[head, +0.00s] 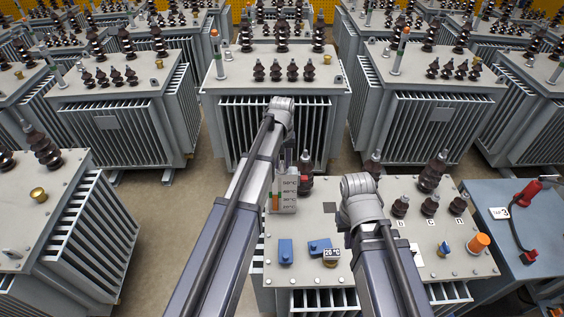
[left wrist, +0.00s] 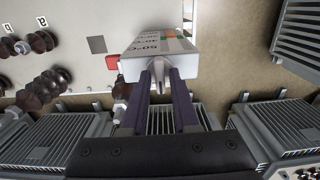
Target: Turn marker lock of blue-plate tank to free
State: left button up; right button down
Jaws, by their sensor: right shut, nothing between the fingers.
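The near tank (head: 305,222) has a light grey lid with a white gauge box (head: 284,195) marked in °C at its far left. The gauge box also shows in the left wrist view (left wrist: 160,42), with a small pale nub (left wrist: 157,72) on the side facing my gripper. My left gripper (left wrist: 159,82) has its two fingers apart, one on each side of the nub. I cannot tell whether they touch it. In the head view my left arm hides this gripper. My right gripper is not visible; only my right arm shows. I cannot make out a blue plate.
A blue-grey box (head: 490,225) with red handles stands right. Other tanks (head: 275,80) stand close behind.

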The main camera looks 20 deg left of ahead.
aim_at(282, 165)
pick_arm(q)
jog(key=shift+o, duration=1)
notch_tip(282, 165, up, 8)
jog(key=p, duration=0.8)
jog(key=shift+f, duration=0.1)
jog(key=s+d+f+m+b, duration=0.2)
jog(key=s+d+f+b, duration=0.2)
jog(key=s+f+b, duration=0.3)
jog(key=s+d+f+m+b, duration=0.2)
jog(key=s+d+f+b, duration=0.3)
jog(key=s+f+b, duration=0.2)
jog(key=s+d+f+m+y+b, duration=0.1)
jog(key=s+d+f+m+b, duration=0.2)
jog(key=s+f+b, duration=0.5)
jog(key=shift+s+d, duration=0.75)
jog(key=shift+s, duration=0.25)
